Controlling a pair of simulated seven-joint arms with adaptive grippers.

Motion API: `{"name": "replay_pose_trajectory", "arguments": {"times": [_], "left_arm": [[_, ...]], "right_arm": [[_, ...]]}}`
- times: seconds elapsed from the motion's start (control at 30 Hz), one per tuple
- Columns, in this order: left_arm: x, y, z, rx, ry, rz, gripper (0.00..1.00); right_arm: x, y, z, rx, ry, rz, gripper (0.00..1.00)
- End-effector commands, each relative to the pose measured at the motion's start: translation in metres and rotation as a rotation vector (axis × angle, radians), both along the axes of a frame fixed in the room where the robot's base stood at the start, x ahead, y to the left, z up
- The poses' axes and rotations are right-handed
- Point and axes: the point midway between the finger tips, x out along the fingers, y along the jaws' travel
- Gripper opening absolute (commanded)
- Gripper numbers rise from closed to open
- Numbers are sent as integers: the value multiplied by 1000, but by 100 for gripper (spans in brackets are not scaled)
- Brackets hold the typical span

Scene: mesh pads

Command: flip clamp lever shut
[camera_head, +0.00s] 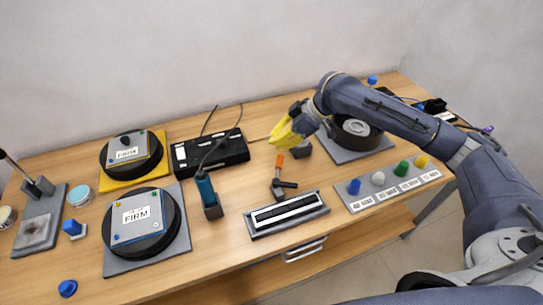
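A toggle clamp with a black base (283,187) stands near the middle of the table, behind a grey-framed slotted bar. Its orange lever (279,161) points up, nearly upright. My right gripper (284,134), with yellow fingers, comes in from the right and hangs just above the lever's top end. Whether the fingers touch the lever cannot be told, and their gap is too small to see. My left gripper is not in view.
The slotted bar (286,214) lies in front of the clamp. A blue-handled tool (205,188) stands upright to the left, near a black box (211,151). Round pads labelled FIRM (142,222) sit further left. A panel of coloured knobs (388,187) is at the right.

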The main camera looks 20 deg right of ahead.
Motion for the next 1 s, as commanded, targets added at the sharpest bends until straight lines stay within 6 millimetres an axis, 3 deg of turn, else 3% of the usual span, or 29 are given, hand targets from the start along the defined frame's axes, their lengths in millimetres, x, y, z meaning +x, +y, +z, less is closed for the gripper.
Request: {"name": "replay_pose_trajectory", "arguments": {"times": [0.37, 0.9, 1.0], "left_arm": [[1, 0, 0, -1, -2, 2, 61], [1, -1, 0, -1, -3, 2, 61], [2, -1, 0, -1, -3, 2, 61]], "right_arm": [[5, 10, -14, 1, 1, 0, 0], [29, 58, -81, 0, 1, 1, 0], [22, 41, -79, -3, -1, -3, 0]]}}
